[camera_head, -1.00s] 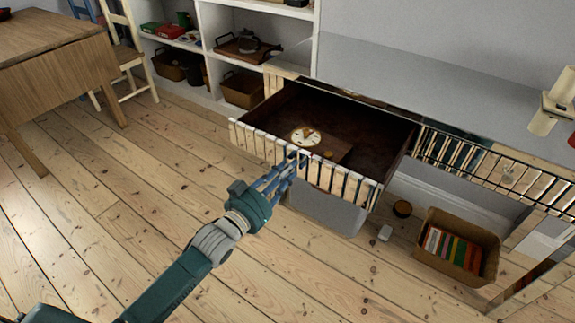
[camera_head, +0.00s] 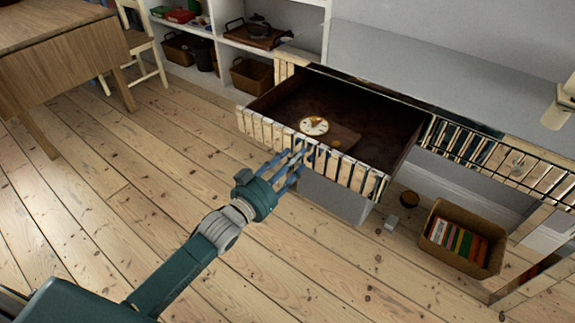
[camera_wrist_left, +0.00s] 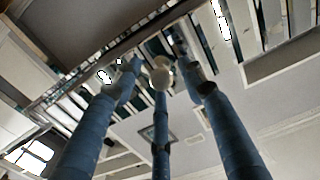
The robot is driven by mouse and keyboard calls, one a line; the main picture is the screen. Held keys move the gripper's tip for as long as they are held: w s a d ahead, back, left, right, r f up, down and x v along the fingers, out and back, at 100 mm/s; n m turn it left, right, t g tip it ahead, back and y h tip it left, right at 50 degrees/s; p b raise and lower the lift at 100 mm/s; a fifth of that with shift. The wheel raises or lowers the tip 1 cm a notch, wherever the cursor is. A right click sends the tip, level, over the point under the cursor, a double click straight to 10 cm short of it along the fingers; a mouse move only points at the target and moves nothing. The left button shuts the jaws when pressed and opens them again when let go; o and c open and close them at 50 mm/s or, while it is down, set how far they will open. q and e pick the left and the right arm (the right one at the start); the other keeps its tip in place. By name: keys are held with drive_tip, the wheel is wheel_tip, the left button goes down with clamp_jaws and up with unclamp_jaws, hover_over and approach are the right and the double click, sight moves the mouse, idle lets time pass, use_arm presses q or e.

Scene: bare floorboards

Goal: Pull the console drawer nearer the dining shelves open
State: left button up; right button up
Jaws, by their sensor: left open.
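The console drawer nearer the dining shelves (camera_head: 252,122) stands pulled well out, its dark inside showing. Its front has pale and dark vertical strips. My left gripper (camera_head: 299,156) is at the middle of that front, with its blue fingers open. In the left wrist view the spread fingers (camera_wrist_left: 160,75) reach up towards the striped front, with a small round pale shape between the tips. I cannot tell whether the fingers touch the front. The other console drawer (camera_head: 500,165), on the right, is closed. My right gripper is not in view.
A round dial (camera_head: 313,126) and a flat brown thing lie in the open drawer. A grey bin (camera_head: 335,198) stands below it. A basket of books (camera_head: 463,238) is on the floor to the right. Dining shelves (camera_head: 285,18) stand behind left.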

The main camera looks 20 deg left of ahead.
use_arm(q)
drive_tip(key=v, duration=1.2)
drive_tip(key=shift+w, duration=0.1)
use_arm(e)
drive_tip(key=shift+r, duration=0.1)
